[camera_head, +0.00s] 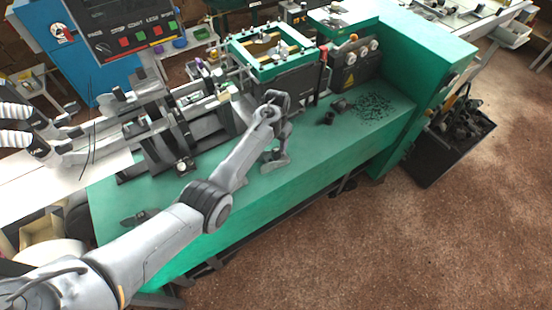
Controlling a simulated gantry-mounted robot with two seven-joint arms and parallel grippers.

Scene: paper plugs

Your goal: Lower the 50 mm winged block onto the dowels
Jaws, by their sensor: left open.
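My left arm reaches in from the lower left over the green bench. My left gripper (275,158) points down at the bench top, open, with nothing seen between its fingers. I cannot pick out the winged block or the dowels for sure at this size. Small dark parts (326,118) lie on the bench to the right of the gripper, apart from it. A machine with a green frame (238,59) stands behind the gripper. My right gripper is not in view.
Dark scraps (373,107) lie scattered farther right. A dark clamp-like fixture (165,150) stands left of the gripper. A tall green cabinet (425,60) bounds the right end, with a black bin (425,170) beside it.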

